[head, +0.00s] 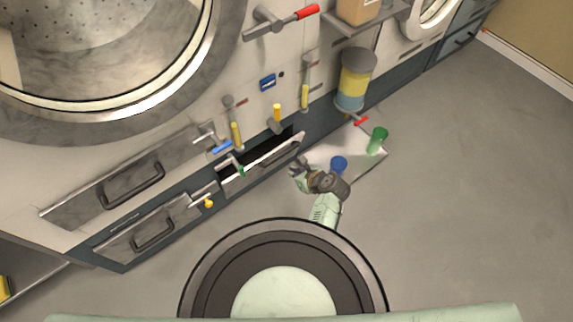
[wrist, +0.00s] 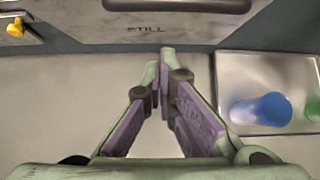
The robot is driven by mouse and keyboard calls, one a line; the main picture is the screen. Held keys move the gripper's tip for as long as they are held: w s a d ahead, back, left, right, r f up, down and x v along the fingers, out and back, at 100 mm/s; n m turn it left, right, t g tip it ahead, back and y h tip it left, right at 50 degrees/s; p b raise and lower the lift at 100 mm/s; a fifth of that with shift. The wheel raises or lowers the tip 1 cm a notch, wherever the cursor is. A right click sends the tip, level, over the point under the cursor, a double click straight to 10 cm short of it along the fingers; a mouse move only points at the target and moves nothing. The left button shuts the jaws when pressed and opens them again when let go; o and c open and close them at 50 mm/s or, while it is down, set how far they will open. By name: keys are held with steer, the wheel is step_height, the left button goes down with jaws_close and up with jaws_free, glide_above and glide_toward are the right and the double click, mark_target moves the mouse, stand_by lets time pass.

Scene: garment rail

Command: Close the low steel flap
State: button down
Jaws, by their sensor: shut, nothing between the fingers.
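The low steel flap (head: 265,163) stands tilted open at the foot of the machine wall, with a dark gap behind its upper edge. In the wrist view a grey panel with a dark handle and the lettering "STILL" (wrist: 150,29) crosses the top; it appears to be the flap's front. My gripper (head: 296,170) is low over the floor, just in front of the flap's right end. In the wrist view my gripper (wrist: 163,62) is shut and empty, its fingertips pointing at the panel. I cannot tell whether they touch it.
A pale tray (head: 371,163) with a blue cup (head: 339,163) and a green cup (head: 377,141) lies on the floor right of my gripper. A yellow knob (head: 208,204) sticks out left of the flap. Valves with yellow handles are above. Floor to the right is clear.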

steer(key=shift+w+a+f+p, duration=0.1)
steer(key=shift+w+a+f, duration=0.05)
steer(key=shift+w+a, duration=0.45)
steer(key=shift+w+a+f+p, duration=0.15)
steer(key=shift+w+a, duration=0.2)
steer(key=shift+w, duration=0.45)
steer(key=shift+w+a+f+p, duration=0.1)
steer(key=shift+w+a+f, duration=0.05)
steer(key=shift+w+a, duration=0.45)
steer(key=shift+d, duration=0.1)
steer(key=w+a+r+p, duration=0.2)
steer(key=w+a+p, duration=0.1)
steer(key=w, duration=0.2)
steer(key=shift+a+r, duration=0.3)
steer(key=shift+a, duration=0.1)
steer(key=shift+w, duration=0.1)
